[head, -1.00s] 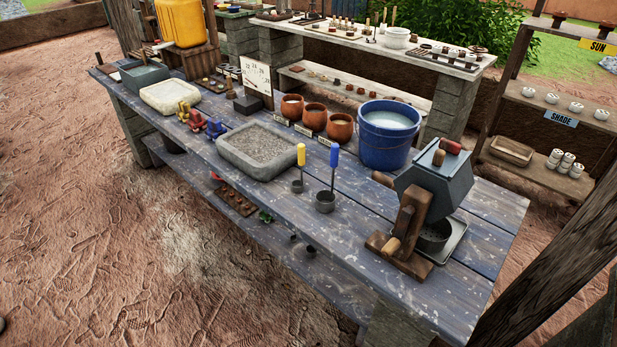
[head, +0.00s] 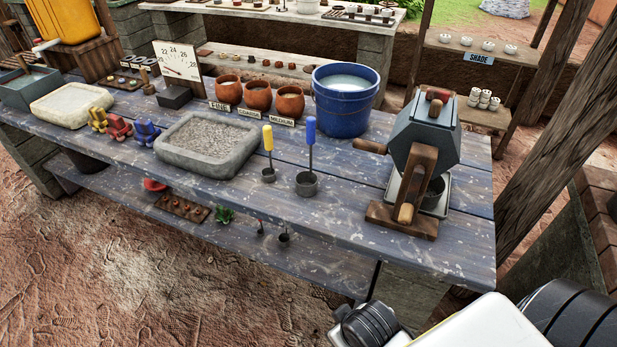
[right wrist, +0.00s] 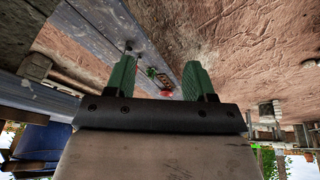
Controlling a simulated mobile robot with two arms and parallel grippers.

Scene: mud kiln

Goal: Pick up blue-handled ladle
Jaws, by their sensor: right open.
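The blue-handled ladle (head: 309,160) stands upright on the blue-grey table (head: 345,215), its dark cup down and its blue handle up. A shorter yellow-handled ladle (head: 268,150) stands just to its left. In the right wrist view my right gripper (right wrist: 160,82) is open, with two green fingers apart and nothing between them. The blue-handled ladle cannot be made out in that view. In the head view my right arm shows at the bottom right, apart from the ladle; its fingers are not visible there. My left gripper is not in view.
A blue bucket (head: 343,112) stands behind the ladle. A hexagonal drum on a wooden stand (head: 402,222) is to the right. A stone tray (head: 207,165) is to the left, and clay pots (head: 258,95) stand behind. The table's front strip is clear.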

